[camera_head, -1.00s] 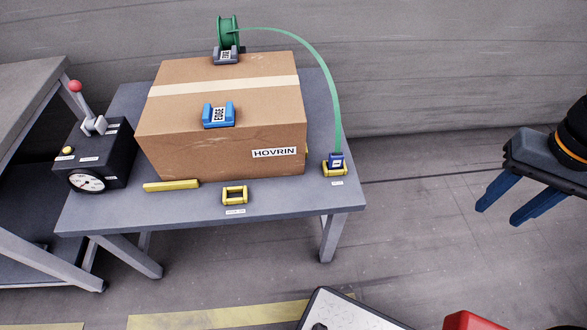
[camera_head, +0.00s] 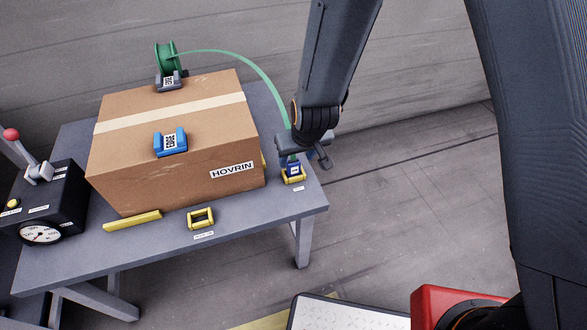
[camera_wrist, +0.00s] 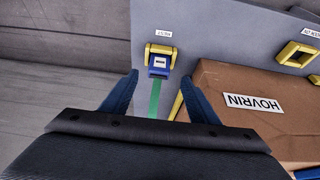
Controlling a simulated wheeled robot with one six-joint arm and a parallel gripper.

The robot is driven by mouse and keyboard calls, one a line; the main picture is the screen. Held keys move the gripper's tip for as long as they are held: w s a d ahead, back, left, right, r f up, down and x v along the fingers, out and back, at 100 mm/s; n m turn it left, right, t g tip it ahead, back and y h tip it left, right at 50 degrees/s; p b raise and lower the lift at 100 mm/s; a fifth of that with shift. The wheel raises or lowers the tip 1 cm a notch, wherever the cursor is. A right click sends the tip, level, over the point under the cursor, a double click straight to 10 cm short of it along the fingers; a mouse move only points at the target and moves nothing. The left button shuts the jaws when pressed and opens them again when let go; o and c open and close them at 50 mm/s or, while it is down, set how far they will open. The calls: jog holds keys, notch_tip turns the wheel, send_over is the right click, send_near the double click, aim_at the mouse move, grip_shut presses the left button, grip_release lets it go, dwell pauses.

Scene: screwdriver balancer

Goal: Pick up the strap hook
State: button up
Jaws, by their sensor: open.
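The strap hook (camera_head: 293,169) is a small blue piece with a white label, at the end of a green strap (camera_head: 263,80). It rests in a yellow holder (camera_head: 301,179) at the right end of the table. In the wrist view the strap hook (camera_wrist: 158,66) and the yellow holder (camera_wrist: 151,47) lie just ahead of my fingertips. My gripper (camera_wrist: 159,79) is open and empty, with a blue finger on either side of the green strap. In the head view my gripper is above the hook and partly covers the strap near it.
A large cardboard box (camera_head: 180,175) marked HOVRIN stands left of the hook, close to my right finger in the wrist view. It carries a blue edge piece (camera_head: 171,143). A green reel (camera_head: 165,57) is at its back. A yellow frame (camera_head: 201,217) sits in front.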

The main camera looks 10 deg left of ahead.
aim_at(294, 162)
jog(key=shift+w+x, duration=0.1)
jog(key=shift+x, duration=1.75)
jog(key=shift+w+x, duration=0.15)
jog(key=shift+x, duration=1.75)
jog(key=shift+r, duration=0.1)
jog(key=c, duration=1.3)
